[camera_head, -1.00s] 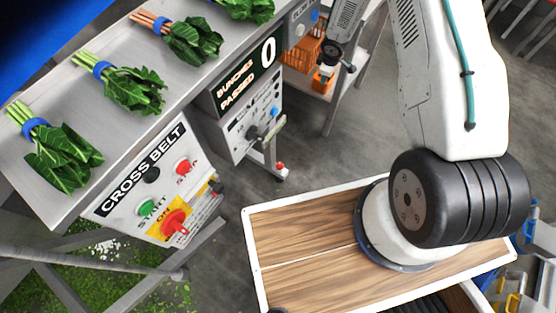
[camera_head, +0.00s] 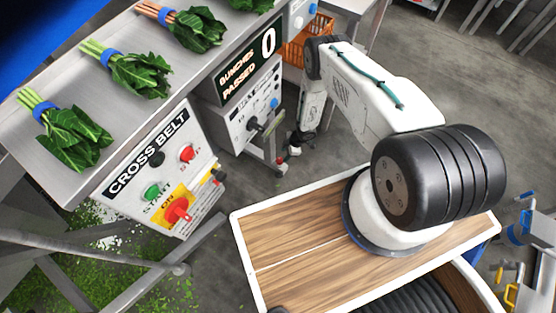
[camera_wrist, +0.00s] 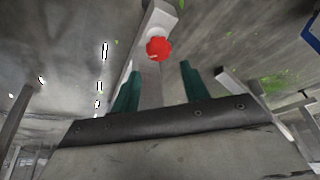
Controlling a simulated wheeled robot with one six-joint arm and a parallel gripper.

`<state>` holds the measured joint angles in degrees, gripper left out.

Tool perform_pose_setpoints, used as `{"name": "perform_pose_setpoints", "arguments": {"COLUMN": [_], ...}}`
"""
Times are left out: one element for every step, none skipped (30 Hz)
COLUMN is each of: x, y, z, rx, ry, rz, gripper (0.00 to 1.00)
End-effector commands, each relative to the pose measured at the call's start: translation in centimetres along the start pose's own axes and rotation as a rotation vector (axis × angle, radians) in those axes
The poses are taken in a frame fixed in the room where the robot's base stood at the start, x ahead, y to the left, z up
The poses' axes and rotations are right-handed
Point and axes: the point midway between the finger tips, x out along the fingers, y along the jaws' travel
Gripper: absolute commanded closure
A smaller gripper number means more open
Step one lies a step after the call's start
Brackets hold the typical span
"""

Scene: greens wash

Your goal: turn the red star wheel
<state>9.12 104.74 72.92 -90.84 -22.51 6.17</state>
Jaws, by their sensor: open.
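The red star wheel (camera_wrist: 159,48) is a small lobed red knob on a pale grey post in the wrist view. It lies beyond the fingertips, roughly centred in the gap between them. My gripper (camera_wrist: 160,68) is open, with a teal finger on each side and nothing between them; it does not touch the wheel. In the head view, a small red part (camera_head: 280,161) shows low on the post under the grey control box, probably the same wheel. My gripper (camera_head: 295,150) is beside it on the right, small and partly hard to make out.
The cross belt panel (camera_head: 138,170), with a red rotary switch (camera_head: 178,210) and buttons, stands at left. The counter box (camera_head: 247,68) is above the post. Tied greens (camera_head: 140,72) lie on the steel belt. An orange crate (camera_head: 292,50) stands behind. Floor right of the post is clear.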

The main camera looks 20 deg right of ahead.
Motion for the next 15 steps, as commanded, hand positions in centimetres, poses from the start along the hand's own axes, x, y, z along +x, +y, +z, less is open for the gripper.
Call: {"name": "perform_pose_setpoints", "arguments": {"x": [0.9, 1.4, 2.0, 2.6, 3.0, 3.7, 4.1, 4.5, 5.0, 5.3, 5.6, 5.9, 6.1, 6.3, 6.4], "y": [-0.1, -0.2, -0.2, -0.1, -0.2, -0.1, -0.1, -0.1, -0.1, -0.1, 0.0, -0.1, -0.1, 0.0, 0.0], "z": [0.0, 0.0, 0.0, 0.0, 0.0, 0.0, 0.0, 0.0, 0.0, 0.0, 0.0, 0.0, 0.0, 0.0, 0.0], "rx": [-0.003, -0.003, -0.004, -0.003, -0.003, -0.002, -0.002, -0.002, -0.003, -0.002, -0.003, -0.002, -0.001, -0.001, -0.001], "ry": [0.000, -0.001, -0.001, -0.001, -0.001, -0.001, -0.001, -0.001, -0.001, -0.001, -0.001, -0.001, -0.001, -0.001, -0.001], "rz": [-0.001, -0.002, -0.002, -0.001, -0.002, -0.001, -0.001, 0.000, 0.000, 0.000, 0.000, -0.001, 0.000, 0.001, 0.001], "gripper": [0.55, 0.55, 0.55, 0.55, 0.55, 0.55, 0.55, 0.55, 0.55, 0.55, 0.55, 0.55, 0.55, 0.55, 0.55]}}
